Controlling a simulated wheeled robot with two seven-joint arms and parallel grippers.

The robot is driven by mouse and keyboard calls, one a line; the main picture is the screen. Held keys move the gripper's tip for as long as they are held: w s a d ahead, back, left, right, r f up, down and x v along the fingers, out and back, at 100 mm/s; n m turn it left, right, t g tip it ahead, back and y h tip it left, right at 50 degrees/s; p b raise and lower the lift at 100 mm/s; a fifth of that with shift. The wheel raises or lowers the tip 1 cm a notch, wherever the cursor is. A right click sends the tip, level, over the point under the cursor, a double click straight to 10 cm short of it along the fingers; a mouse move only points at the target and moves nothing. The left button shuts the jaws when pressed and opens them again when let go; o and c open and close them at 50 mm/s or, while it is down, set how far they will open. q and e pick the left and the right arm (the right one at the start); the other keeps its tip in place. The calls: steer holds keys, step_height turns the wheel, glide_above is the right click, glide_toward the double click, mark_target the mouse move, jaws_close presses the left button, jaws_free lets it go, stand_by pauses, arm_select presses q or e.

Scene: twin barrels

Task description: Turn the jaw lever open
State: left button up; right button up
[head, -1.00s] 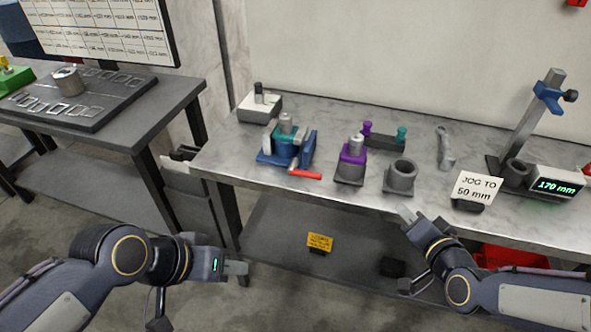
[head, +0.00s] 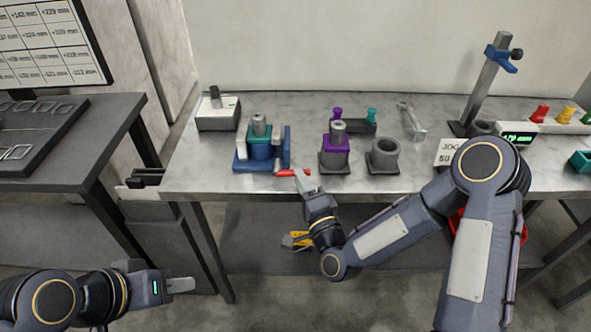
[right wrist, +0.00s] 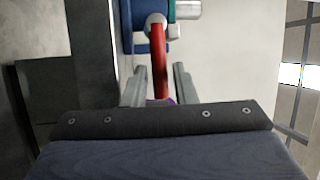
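The jaw lever (head: 290,172) is a short red handle at the front right of a blue vise (head: 241,164), which holds a teal-collared grey barrel (head: 260,126). My right gripper (head: 301,178) is at the lever's right end, at the bench's front edge. In the right wrist view the red lever (right wrist: 159,55) runs between the two spread fingers of the right gripper (right wrist: 159,84); gaps show on both sides. My left gripper (head: 182,285) is low at the left, in front of the bench and away from the vise; its finger gap is not clear.
A purple-collared barrel (head: 336,150) and a grey ring-shaped holder (head: 384,156) stand right of the vise. A white box (head: 217,117) is behind it at left. A wrench (head: 411,118) lies further right. A post with a blue clamp (head: 500,60) stands at the back right.

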steer(key=shift+x, duration=1.35)
jaws_close()
